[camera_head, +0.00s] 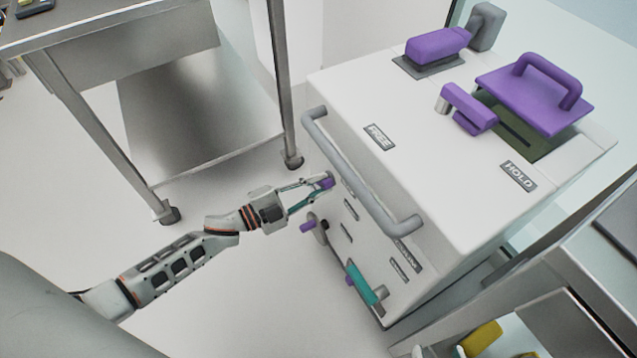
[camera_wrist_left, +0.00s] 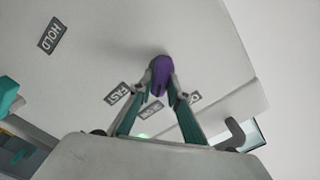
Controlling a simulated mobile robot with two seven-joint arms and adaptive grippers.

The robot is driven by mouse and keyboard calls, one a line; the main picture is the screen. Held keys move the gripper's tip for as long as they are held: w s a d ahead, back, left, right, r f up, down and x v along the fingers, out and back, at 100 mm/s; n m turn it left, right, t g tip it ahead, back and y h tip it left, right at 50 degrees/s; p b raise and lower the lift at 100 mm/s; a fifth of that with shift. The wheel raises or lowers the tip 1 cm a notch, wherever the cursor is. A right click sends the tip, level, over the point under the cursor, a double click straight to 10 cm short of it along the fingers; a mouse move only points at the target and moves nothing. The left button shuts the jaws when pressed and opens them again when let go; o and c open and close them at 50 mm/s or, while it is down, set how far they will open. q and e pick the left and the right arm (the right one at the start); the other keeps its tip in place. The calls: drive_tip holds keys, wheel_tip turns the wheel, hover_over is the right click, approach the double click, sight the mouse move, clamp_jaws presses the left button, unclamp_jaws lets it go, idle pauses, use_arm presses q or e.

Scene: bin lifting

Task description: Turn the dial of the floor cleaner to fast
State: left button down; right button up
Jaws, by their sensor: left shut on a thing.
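The floor cleaner (camera_head: 440,130) is a large white box with a grey bar handle (camera_head: 362,170) along its top edge. Its purple dial (camera_head: 327,182) is on the side face, below the handle. In the left wrist view the dial (camera_wrist_left: 162,72) sits between my fingertips, its rounded purple end showing beyond them. My left gripper (camera_head: 318,186) reaches in from the left and is shut on the dial; its fingers (camera_wrist_left: 162,94) touch both sides. A "FAST" label (camera_wrist_left: 118,93) lies left of the dial; two other labels are partly hidden by the fingers. My right gripper is not in view.
Purple handles (camera_head: 437,45) stand on top of the cleaner. A steel cart (camera_head: 190,120) is at left, a grey cabinet (camera_head: 590,270) at right. Floor between is clear.

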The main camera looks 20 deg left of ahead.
use_arm(q)
drive_tip(key=m, duration=0.2)
drive_tip(key=m+b, duration=0.1)
drive_tip(key=shift+s+f+m, duration=0.15)
drive_tip(key=shift+f+m, duration=0.25)
drive_tip(key=shift+m+b, duration=1)
drive_tip(key=shift+m, duration=1.9)
use_arm(e)
drive_tip(key=shift+s+a+r+m+y, duration=0.1)
drive_tip(key=shift+a+r+m+y, duration=0.1)
drive_tip(key=shift+a+m, duration=0.55)
drive_tip(key=shift+a+r+m+y, duration=0.15)
drive_tip(key=shift+a+m, duration=0.3)
drive_tip(key=shift+a, duration=0.55)
drive_tip(key=shift+t, duration=0.3)
drive_tip(key=shift+f, duration=0.1)
use_arm(q)
drive_tip(key=c, duration=1.9)
unclamp_jaws()
use_arm(e)
drive_tip(key=shift+s+d, duration=0.1)
